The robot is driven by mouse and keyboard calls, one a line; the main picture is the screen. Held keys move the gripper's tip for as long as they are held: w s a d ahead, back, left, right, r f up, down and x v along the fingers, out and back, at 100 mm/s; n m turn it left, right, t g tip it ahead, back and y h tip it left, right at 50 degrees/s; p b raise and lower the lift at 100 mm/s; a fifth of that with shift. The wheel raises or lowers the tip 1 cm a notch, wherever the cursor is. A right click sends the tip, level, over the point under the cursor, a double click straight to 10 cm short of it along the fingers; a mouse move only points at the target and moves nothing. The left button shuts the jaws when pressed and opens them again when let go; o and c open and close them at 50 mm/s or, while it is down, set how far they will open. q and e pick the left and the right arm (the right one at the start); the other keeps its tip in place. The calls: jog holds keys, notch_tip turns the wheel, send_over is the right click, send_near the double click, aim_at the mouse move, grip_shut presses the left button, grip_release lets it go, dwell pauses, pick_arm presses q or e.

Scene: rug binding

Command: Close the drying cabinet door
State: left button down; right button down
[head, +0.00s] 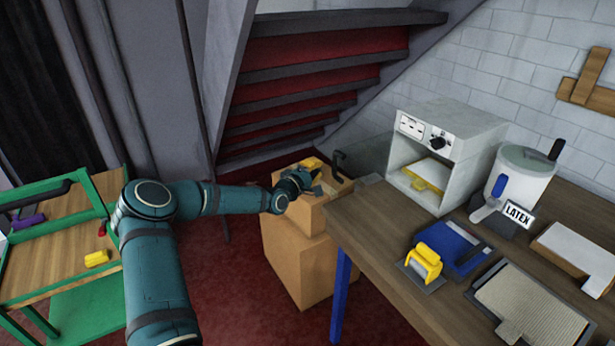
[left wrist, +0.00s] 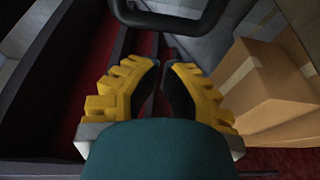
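The drying cabinet (head: 447,137) is a pale grey box with a dial panel, on the wooden table. Its front is open, and a yellow-edged tray or frame (head: 430,172) shows inside. A greyish, see-through door (head: 368,155) appears swung out to the left, with a dark handle (head: 339,163) at its outer edge. My left gripper (head: 306,172) is just left of the handle, above the cardboard boxes. In the left wrist view its yellow fingers (left wrist: 162,72) are apart with nothing between them. The dark handle bar (left wrist: 168,28) lies just ahead of them, not visibly touching. My right gripper is out of view.
Stacked cardboard boxes (head: 298,258) stand under my left gripper, against the table's left end. The wooden table (head: 385,222) holds a latex pot (head: 520,178), a blue tray (head: 455,246) and a rug piece (head: 535,305). A green cart (head: 75,245) stands at left.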

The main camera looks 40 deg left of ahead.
pick_arm(q)
jog(key=shift+d, duration=1.9)
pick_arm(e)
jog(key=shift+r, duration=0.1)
pick_arm(q)
jog(key=shift+d, duration=0.15)
